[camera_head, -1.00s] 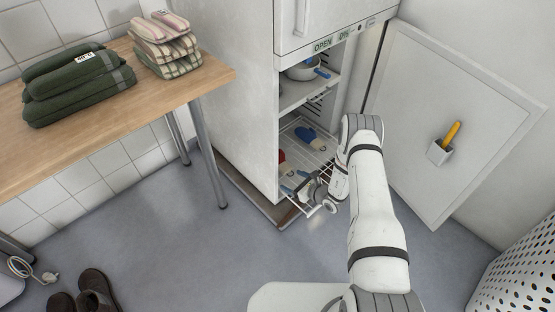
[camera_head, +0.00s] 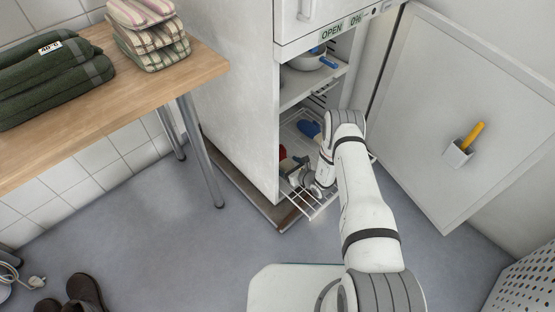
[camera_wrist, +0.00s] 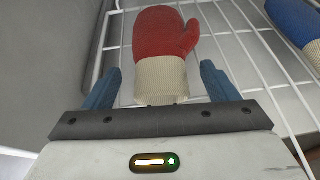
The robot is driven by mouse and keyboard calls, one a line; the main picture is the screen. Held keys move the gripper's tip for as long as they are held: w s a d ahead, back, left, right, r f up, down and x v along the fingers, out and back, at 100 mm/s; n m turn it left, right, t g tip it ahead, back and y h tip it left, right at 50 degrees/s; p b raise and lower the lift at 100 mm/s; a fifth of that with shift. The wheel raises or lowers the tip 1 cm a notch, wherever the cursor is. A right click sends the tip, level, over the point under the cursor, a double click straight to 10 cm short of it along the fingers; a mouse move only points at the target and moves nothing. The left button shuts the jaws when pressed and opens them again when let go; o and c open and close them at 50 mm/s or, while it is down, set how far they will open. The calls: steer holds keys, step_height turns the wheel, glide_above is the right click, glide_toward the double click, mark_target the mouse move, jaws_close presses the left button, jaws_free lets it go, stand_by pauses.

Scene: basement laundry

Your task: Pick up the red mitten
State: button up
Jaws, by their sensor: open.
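The red mitten (camera_wrist: 162,40) lies on a white wire rack, with its cream cuff (camera_wrist: 161,79) toward me. In the head view only a small part of the red mitten (camera_head: 283,154) shows, at the left of the rack inside the open cabinet. My gripper (camera_wrist: 158,84) is open, with one blue finger on each side of the cuff. The cuff sits between the fingers with gaps on both sides, and its near end is at the gripper's dark front bar. Whether the fingers are level with the cuff is hard to tell.
A blue mitten (camera_wrist: 296,22) lies to the right on the same wire rack (camera_wrist: 235,45); it also shows in the head view (camera_head: 309,130). The cabinet wall is close on the left. A shelf with a pot (camera_head: 304,62) is above. The door (camera_head: 465,110) stands open at right.

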steer(key=shift+x, duration=0.9)
steer(key=c, duration=1.2)
